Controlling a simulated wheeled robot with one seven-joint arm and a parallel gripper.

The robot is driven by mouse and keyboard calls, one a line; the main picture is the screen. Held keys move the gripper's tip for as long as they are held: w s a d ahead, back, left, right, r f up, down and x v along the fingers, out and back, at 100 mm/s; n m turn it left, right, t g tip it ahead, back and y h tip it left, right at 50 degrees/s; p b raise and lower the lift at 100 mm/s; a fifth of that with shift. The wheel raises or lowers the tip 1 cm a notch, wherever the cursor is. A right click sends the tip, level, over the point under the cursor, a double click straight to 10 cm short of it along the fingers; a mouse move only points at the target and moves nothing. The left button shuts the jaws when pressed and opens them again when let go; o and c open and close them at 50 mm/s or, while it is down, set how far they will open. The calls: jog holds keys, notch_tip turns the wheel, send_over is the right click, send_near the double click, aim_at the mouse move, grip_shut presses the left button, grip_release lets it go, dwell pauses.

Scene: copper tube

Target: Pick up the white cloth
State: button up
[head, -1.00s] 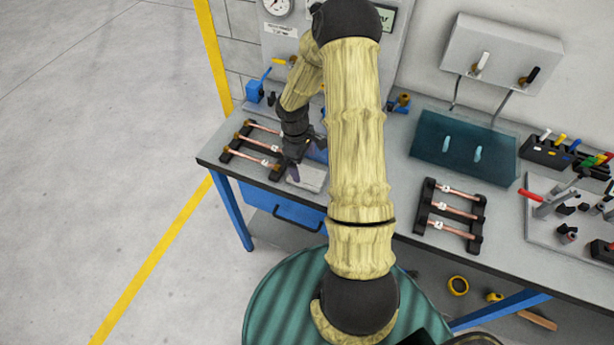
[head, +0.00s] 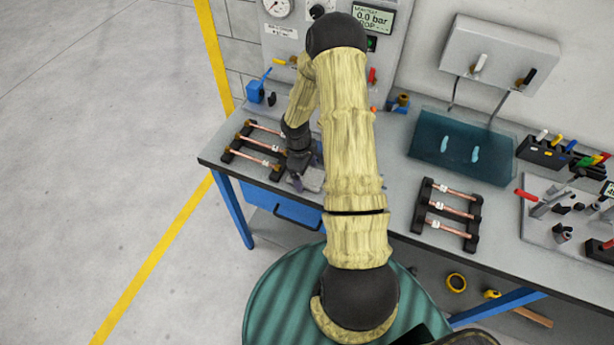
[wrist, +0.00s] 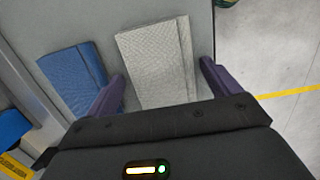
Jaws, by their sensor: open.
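The white cloth (wrist: 155,65), folded and light grey-white, lies flat on the bench in the wrist view. In the head view a small part of the cloth (head: 312,180) shows beside my gripper near the bench's front edge. My gripper (wrist: 162,70) is open, its two dark purple fingers on either side of the cloth. The left finger is near the cloth's left edge; the right finger is just off its right edge. I cannot tell how high the fingertips are above the bench. Nothing is held.
A folded blue cloth (wrist: 75,78) lies left of the white one in the wrist view. A black rack with copper tubes (head: 255,148) stands left of my gripper; another rack (head: 448,214) stands to the right. A teal tray (head: 462,146) lies farther back.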

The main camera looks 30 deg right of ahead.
aim_at(306, 175)
jog(key=c, duration=1.1)
jog(key=shift+o, duration=0.2)
jog(key=shift+r, duration=0.1)
notch_tip(306, 175, up, 10)
jog(key=b, duration=0.2)
jog(key=o, duration=0.4)
jog(key=c, duration=0.3)
jog(key=shift+w+a, duration=0.1)
